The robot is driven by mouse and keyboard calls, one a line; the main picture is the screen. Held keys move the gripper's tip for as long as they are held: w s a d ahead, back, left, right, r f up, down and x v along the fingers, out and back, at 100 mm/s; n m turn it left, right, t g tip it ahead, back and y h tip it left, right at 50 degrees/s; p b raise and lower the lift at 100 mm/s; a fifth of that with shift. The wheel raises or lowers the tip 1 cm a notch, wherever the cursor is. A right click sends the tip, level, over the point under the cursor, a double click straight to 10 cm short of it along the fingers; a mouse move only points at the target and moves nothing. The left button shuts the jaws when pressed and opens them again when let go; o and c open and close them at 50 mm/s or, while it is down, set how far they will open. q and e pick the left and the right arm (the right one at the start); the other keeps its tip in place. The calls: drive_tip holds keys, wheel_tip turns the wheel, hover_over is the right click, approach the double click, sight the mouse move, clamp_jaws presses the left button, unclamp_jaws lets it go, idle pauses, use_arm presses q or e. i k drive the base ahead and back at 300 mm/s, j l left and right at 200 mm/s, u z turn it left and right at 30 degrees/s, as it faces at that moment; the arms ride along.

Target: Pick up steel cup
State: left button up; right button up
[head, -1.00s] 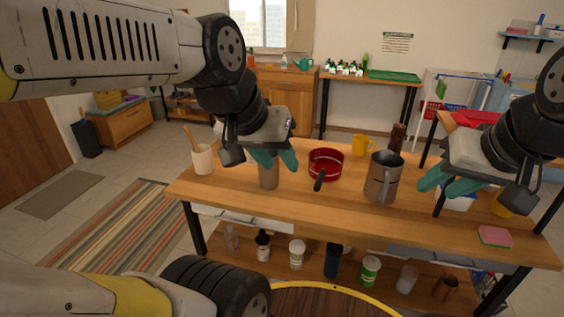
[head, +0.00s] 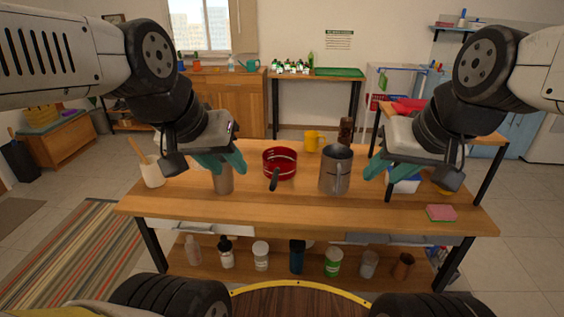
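A plain cylindrical steel cup (head: 223,181) stands upright on the wooden table (head: 290,211), left of centre. My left gripper (head: 220,163) is above it, with its teal fingers spread apart over the cup's upper part. The fingers hide the rim, and I cannot tell whether they touch it. A larger grey steel mug with a handle (head: 337,168) stands upright right of centre. My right gripper (head: 376,168) is just right of this mug, its teal fingers apart and nothing visible between them.
A red pot (head: 280,164) with a dark handle stands between the cup and mug. A white utensil holder (head: 152,174) is at left, a yellow mug (head: 312,140) behind, and a pink sponge (head: 441,212) at right. Bottles and jars fill the lower shelf.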

sight(224, 183)
drive_tip(key=i+l, duration=0.35)
drive_tip(key=i+u, duration=0.1)
drive_tip(key=u, duration=0.35)
drive_tip(key=l+u, duration=0.15)
drive_tip(key=u, duration=0.3)
drive_tip(key=i+l+u, duration=0.1)
drive_tip(key=u, duration=1.25)
